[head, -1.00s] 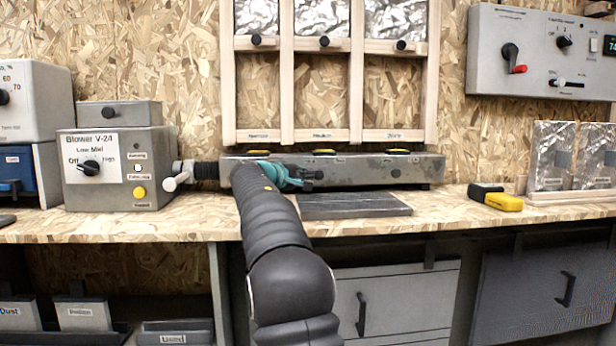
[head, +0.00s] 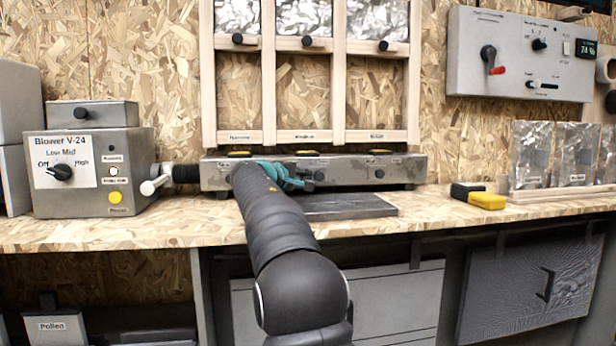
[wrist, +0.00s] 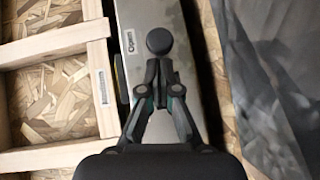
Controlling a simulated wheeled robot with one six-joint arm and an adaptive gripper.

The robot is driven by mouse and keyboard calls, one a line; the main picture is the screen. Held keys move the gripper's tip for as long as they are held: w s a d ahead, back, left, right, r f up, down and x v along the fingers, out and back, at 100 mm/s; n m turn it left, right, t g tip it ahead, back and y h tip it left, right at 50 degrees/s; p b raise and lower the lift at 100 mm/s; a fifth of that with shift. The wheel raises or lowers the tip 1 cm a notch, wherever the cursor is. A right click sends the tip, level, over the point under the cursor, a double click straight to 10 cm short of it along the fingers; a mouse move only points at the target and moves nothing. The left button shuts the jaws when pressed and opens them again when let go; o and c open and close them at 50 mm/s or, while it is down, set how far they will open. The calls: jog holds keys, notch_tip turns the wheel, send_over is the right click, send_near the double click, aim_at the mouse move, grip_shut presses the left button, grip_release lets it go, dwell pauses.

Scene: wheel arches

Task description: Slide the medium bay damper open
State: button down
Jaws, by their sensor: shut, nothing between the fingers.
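The metal duct box (head: 345,172) lies along the back of the bench, below three framed bays. The medium bay (head: 303,100) is the middle one. My gripper (head: 312,180) is in front of the box's middle and hides the damper handle there. In the wrist view, my gripper (wrist: 158,68) is shut and empty. Its tips are at a round black knob (wrist: 159,40) on the box, overlapping its lower edge in the picture; I cannot tell whether they touch. An "Open" label (wrist: 131,42) sits beside the knob.
The blower unit (head: 90,170) stands left, joined to the box by a hose. A dark slate panel (head: 350,207) lies on the bench in front of the box. A yellow block (head: 487,201) and foil-covered panels (head: 535,155) are at the right. Another black knob (head: 379,173) is on the box's right part.

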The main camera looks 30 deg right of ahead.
jog(key=a, duration=0.2)
jog(key=w+a, duration=0.1)
jog(key=a, duration=0.1)
jog(key=shift+r, duration=0.25)
jog(key=v, duration=0.7)
jog(key=shift+s+a, duration=0.2)
jog(key=shift+s, duration=0.05)
jog(key=shift+s+a+r, duration=0.1)
jog(key=shift+s+a, duration=0.15)
jog(key=shift+a, duration=0.35)
jog(key=shift+s, duration=0.1)
